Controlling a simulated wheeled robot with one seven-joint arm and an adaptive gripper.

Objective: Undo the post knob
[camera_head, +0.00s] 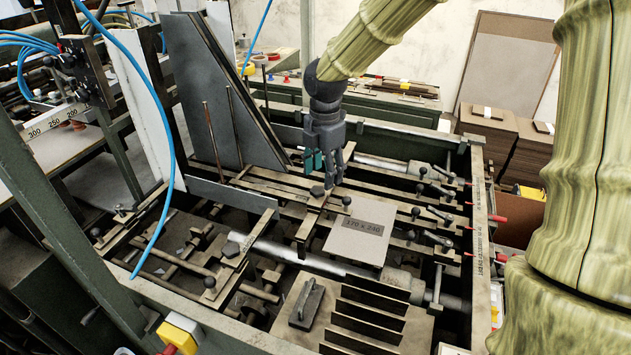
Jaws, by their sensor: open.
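My gripper (326,172) is open and empty and points down over the feeder frame, left of the upper middle of its opening. Just under its fingertips is a dark knob (317,191) on a brass-coloured bar. A round black knob (346,201) sits slightly lower and to the right on the same assembly. I cannot tell which of these is the post knob, nor whether a finger touches either one. Thin upright posts (212,140) stand to the left, by the tall grey side plates (205,85).
A grey card marked 170 x 230 (358,240) lies right of centre. Several ball-ended levers (437,190) line the frame's right side. A blue hose (160,100) hangs at the left. A board with slats and a handled block (306,303) lies in front.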

